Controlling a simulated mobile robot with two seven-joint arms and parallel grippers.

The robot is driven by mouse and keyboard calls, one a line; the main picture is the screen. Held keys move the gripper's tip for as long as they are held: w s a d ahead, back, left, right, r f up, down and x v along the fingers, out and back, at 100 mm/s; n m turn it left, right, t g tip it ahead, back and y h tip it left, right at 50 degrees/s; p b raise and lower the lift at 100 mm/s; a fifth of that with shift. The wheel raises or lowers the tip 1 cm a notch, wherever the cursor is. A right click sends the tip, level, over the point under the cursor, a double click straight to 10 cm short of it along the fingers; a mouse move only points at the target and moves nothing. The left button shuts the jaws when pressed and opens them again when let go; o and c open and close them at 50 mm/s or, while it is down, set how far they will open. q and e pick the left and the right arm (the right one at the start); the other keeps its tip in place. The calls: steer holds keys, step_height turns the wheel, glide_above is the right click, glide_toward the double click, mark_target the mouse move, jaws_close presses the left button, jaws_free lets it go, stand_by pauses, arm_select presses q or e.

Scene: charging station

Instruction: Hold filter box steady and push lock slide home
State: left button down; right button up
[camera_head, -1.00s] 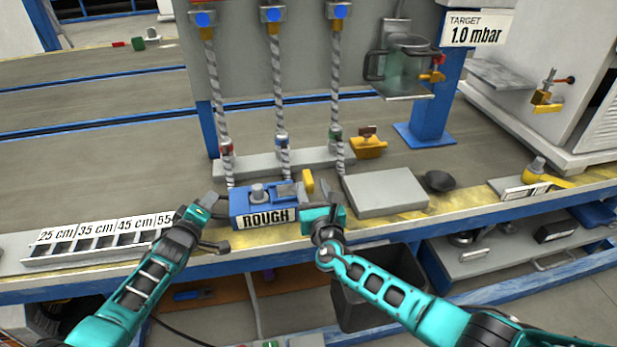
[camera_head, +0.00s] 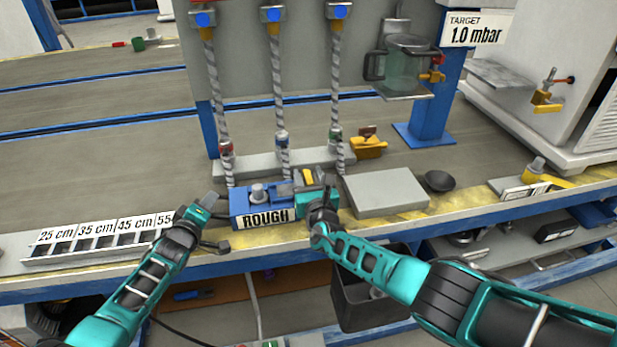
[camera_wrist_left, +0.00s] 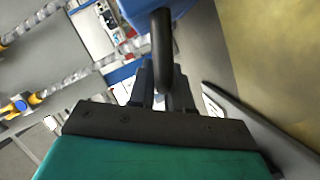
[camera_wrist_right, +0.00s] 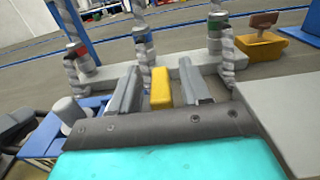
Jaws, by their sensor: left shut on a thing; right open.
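The blue filter box (camera_head: 240,205) marked ROUGH stands near the bench's front edge, with a grey knob on top. My left gripper (camera_head: 213,203) is at its left end, shut on the dark handle (camera_wrist_left: 162,50), which passes between the fingers in the left wrist view. The yellow lock slide (camera_head: 308,178) is at the box's right end. My right gripper (camera_head: 318,186) is open there. In the right wrist view the yellow slide (camera_wrist_right: 161,88) lies between the two spread fingers (camera_wrist_right: 163,92), with gaps on both sides. Whether anything touches it is unclear.
A grey block (camera_head: 385,193) lies just right of my right gripper, with a dark bowl (camera_head: 439,181) beyond. Twisted hoses (camera_head: 278,90) hang behind the box to a grey base (camera_head: 255,161). A slotted length tray (camera_head: 95,243) lies left.

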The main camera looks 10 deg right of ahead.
jaws_close()
stand_by(0.3)
arm_select(q)
steer(key=shift+d, duration=0.1)
arm_select(e)
steer(key=shift+s+a, duration=0.2)
steer(key=shift+a, duration=1.6)
jaws_free()
